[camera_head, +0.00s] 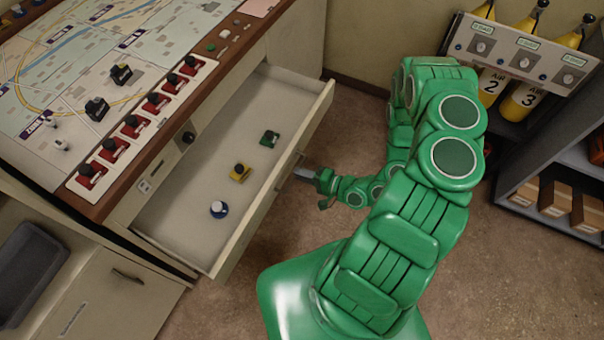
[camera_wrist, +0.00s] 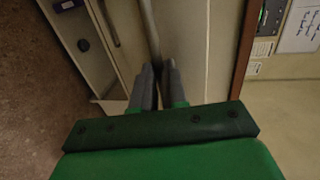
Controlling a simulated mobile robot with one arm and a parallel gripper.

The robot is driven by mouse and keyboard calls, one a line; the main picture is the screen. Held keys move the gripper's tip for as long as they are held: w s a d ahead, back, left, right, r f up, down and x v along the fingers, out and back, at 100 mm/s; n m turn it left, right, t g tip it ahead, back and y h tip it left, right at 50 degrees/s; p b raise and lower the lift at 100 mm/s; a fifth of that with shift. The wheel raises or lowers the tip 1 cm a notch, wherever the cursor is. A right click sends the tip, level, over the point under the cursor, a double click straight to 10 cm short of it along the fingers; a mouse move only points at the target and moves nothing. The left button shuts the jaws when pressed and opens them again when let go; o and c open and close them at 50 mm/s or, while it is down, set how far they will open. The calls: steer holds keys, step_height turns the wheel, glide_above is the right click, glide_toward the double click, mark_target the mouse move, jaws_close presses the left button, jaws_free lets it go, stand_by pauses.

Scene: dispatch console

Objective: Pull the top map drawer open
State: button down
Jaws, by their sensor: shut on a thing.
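The top map drawer (camera_head: 178,222) stands pulled out from under the map table in the head view. It holds a green piece (camera_head: 270,138), a yellow piece (camera_head: 239,172) and a blue and white piece (camera_head: 219,209). My gripper (camera_head: 304,174) is at the outer face of the drawer front, near its middle. In the wrist view, the two grey fingers of my gripper (camera_wrist: 158,78) are closed around the long bar handle (camera_wrist: 149,28). Part of the handle is hidden between the fingers.
The map table (camera_head: 95,45) bears red switches along its edge. A lower cabinet front (camera_head: 95,300) stands at the lower left. A grey shelf (camera_head: 510,165) with boxes and a rack of yellow air cylinders (camera_head: 520,98) stand at the right. Bare floor (camera_head: 245,290) lies before the drawer.

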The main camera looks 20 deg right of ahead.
steer(key=c, duration=1.2)
jaws_free()
steer(key=shift+o, duration=0.2)
steer(key=v, duration=0.7)
steer(key=shift+s+d, duration=0.3)
